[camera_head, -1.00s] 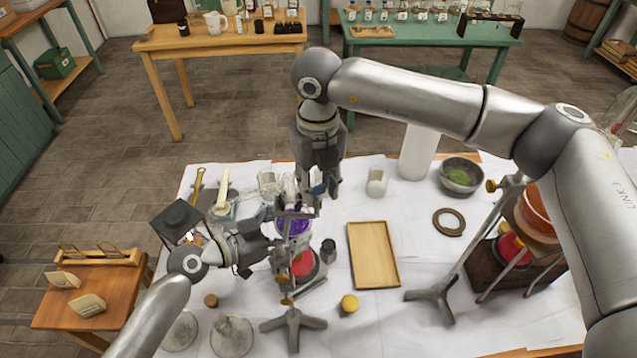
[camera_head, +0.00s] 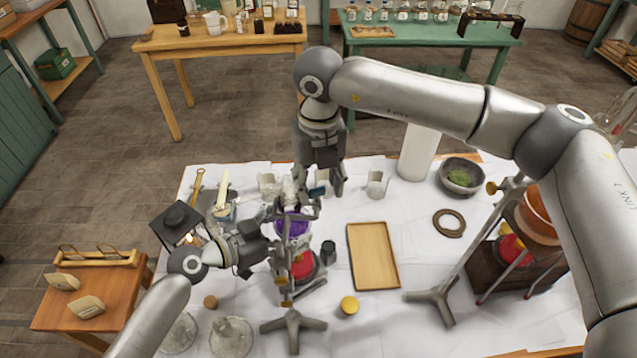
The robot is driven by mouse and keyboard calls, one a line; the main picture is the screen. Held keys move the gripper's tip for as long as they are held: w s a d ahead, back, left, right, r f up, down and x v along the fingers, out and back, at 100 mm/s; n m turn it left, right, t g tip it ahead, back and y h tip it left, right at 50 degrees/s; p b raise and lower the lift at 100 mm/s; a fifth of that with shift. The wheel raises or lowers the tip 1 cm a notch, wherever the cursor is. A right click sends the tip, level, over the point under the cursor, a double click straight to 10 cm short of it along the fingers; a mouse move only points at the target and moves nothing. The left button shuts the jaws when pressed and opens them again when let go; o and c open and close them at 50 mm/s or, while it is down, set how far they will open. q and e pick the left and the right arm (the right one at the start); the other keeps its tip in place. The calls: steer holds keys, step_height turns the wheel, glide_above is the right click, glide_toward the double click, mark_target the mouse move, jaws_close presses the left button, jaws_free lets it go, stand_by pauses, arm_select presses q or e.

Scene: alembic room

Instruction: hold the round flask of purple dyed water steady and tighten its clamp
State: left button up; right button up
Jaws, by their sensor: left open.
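The round flask of purple dyed water (camera_head: 292,224) hangs on a metal stand (camera_head: 293,322) above a red-topped burner (camera_head: 302,265). The clamp (camera_head: 287,213) is at the flask's neck, partly hidden by my grippers and the stand. My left gripper (camera_head: 280,240) comes in from the left, open, with its fingers close to the flask and the stand rod. I cannot tell whether it touches the glass. My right gripper (camera_head: 322,190) points down from above, just right of and behind the clamp. A small blue part shows at its fingertips, and I cannot tell whether they hold anything.
A wooden tray (camera_head: 373,256), a dark small jar (camera_head: 328,251) and a yellow-topped item (camera_head: 349,305) lie right of the stand.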

mark_target(319, 187)
arm_select(q)
steer(key=shift+d, duration=0.1)
arm_select(e)
steer(key=shift+s+a+f, duration=0.1)
steer(key=shift+f, duration=0.05)
steer(key=shift+s+a, duration=0.1)
arm_select(q)
steer(key=shift+s+a, duration=0.1)
steer(key=shift+a, duration=0.2)
arm_select(e)
step_height(319, 187, up, 7)
steer(key=shift+f, duration=0.1)
steer(key=shift+r, duration=0.35)
arm_select(q)
steer(key=shift+d, duration=0.15)
arm_select(e)
steer(key=shift+d+r, duration=0.2)
steer(key=shift+r, duration=0.1)
arm_select(q)
steer(key=o, duration=0.4)
